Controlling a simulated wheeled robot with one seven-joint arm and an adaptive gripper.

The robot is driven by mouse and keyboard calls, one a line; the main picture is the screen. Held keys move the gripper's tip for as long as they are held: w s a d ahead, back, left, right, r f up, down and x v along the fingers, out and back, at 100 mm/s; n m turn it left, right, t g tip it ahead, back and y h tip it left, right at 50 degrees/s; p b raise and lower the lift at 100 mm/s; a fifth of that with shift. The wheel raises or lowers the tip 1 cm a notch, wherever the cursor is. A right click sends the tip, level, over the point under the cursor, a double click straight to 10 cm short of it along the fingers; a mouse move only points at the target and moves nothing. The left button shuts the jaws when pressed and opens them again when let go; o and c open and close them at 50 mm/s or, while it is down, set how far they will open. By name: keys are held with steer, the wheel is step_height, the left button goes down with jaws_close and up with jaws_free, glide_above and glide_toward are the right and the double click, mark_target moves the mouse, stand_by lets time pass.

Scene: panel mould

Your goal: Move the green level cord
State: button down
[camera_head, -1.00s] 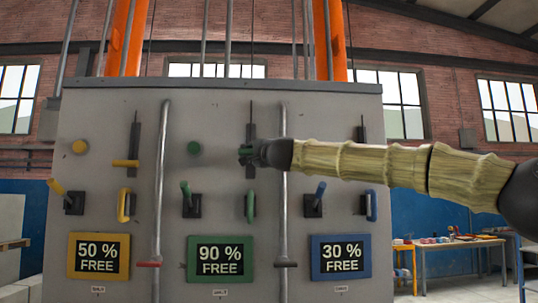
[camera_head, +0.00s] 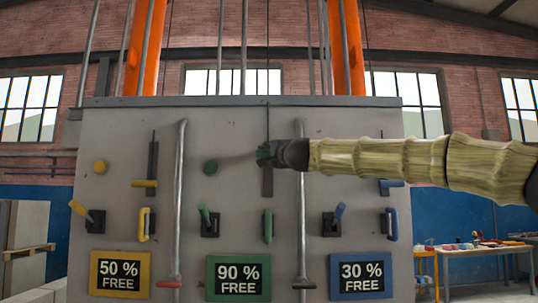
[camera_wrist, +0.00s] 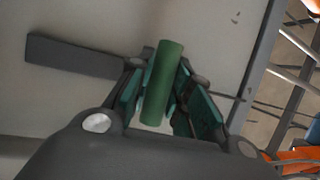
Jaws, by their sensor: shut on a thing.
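The green level cord's handle is a short green cylinder (camera_wrist: 163,84), seen between the fingers of my gripper (camera_wrist: 165,105) in the wrist view. My gripper (camera_head: 264,155) is shut on it in front of the middle dark vertical slot (camera_head: 267,182) of the grey panel. In the head view the gripper mostly hides the handle. The handle sits near the upper part of the slot, with more of the slot showing below it. The green display (camera_head: 238,278) beneath reads 90 % FREE.
A yellow handle (camera_head: 144,183) and a blue handle (camera_head: 392,183) sit low on the neighbouring slots. A green knob (camera_head: 210,167), green lever (camera_head: 205,218) and green loop handle (camera_head: 267,227) are close by. Grey vertical pipes (camera_head: 301,215) run beside the slot.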

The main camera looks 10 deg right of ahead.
steer(key=c, duration=1.5)
jaws_free()
steer(key=shift+r, duration=0.4)
steer(key=shift+o, duration=1)
steer(key=shift+f, duration=0.1)
steer(key=shift+s+f, duration=0.1)
steer(key=v, duration=1.2)
